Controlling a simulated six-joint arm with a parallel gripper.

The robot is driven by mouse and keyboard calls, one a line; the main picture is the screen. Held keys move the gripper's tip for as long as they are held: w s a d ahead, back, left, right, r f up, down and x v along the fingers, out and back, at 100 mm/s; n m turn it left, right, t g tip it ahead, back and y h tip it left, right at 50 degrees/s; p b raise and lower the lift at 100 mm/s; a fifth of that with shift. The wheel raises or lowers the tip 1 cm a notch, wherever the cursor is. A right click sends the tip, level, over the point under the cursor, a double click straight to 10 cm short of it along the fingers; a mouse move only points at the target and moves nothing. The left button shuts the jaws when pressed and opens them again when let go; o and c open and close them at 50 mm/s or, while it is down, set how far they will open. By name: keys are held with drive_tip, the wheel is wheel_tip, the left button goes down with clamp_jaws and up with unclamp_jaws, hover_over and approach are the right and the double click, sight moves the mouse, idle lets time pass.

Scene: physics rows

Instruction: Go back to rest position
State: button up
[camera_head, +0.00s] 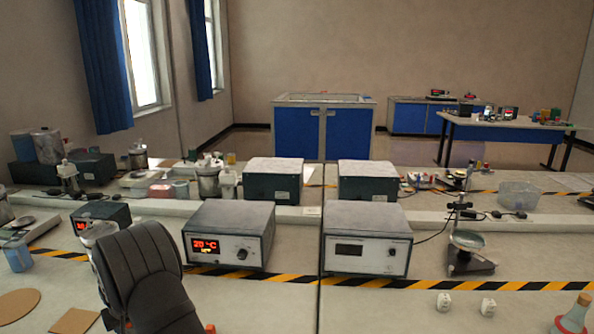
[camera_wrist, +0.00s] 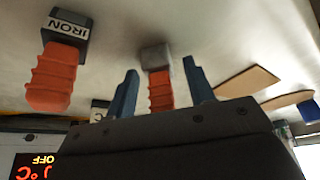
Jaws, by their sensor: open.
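My gripper (camera_wrist: 160,65) is open, with its two blue fingers apart in the wrist view. A grey block with an orange ribbed handle (camera_wrist: 160,92) shows between the fingers in the picture; I cannot tell its distance, but nothing is visibly clamped. A dark block labelled IRON with an orange ribbed handle (camera_wrist: 52,82) lies left of the fingers. In the head view my dark arm link fills the lower left, and the fingers are hidden or out of frame there.
A heater box reading 20 °C (camera_head: 228,237) stands close right of my arm. A second box (camera_head: 366,240) with a dark display is farther right. Flat brown pieces (camera_head: 75,321) lie left of my arm. White cubes (camera_head: 444,301) stand at front right. The front middle bench is clear.

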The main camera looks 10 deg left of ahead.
drive_tip(key=r, duration=0.4)
drive_tip(key=shift+w+d+r, duration=0.1)
drive_tip(key=shift+w+d, duration=0.15)
drive_tip(key=shift+d, duration=0.1)
drive_tip(key=shift+w+d+r, duration=0.15)
drive_tip(key=shift+d+r, duration=0.05)
drive_tip(key=shift+d, duration=0.25)
